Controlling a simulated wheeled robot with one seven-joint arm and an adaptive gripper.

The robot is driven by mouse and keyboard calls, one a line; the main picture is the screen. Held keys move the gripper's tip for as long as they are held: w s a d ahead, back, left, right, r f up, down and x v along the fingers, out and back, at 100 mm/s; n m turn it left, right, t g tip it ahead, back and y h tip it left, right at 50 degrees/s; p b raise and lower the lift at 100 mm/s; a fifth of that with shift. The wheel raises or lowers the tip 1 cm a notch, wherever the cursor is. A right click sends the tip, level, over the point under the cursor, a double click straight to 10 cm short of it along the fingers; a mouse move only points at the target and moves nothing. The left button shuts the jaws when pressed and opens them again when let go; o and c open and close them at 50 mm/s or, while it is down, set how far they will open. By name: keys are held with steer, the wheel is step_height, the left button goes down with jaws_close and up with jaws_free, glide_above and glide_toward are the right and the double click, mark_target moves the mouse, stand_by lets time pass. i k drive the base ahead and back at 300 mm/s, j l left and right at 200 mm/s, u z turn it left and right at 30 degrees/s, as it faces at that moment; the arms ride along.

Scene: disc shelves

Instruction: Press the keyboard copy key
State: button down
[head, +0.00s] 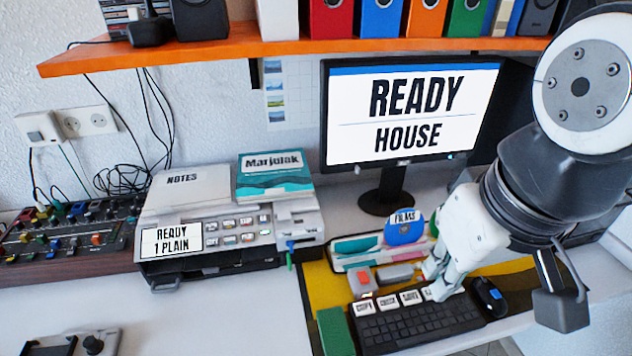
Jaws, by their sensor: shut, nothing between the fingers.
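The black keyboard (420,326) lies at the front of the desk with a row of white labelled keys along its back edge. The copy key (364,308) is the leftmost, with the check key (387,302) and another labelled key (411,297) to its right. A further key is partly hidden by my gripper. My gripper (438,287) is shut and empty, pointing down over the right end of the key row, to the right of the copy key. I cannot tell whether its fingertips touch anything. The monitor (412,110) reads "READY HOUSE".
A mouse (490,297) sits right of the keyboard, a green block (335,331) left of it. A tray (340,264) with a blue "FILMS" item (405,229) stands behind. A printer (215,240) reading "READY 1 PLAIN" is left. An orange shelf (215,50) hangs above.

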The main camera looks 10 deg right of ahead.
mark_target(366, 307)
steer(key=k+j+u, duration=0.15)
steer(key=j, duration=0.25)
steer(key=k+j+u, duration=0.15)
steer(key=j, duration=0.3)
steer(key=j+u, duration=0.15)
steer(key=j, duration=0.25)
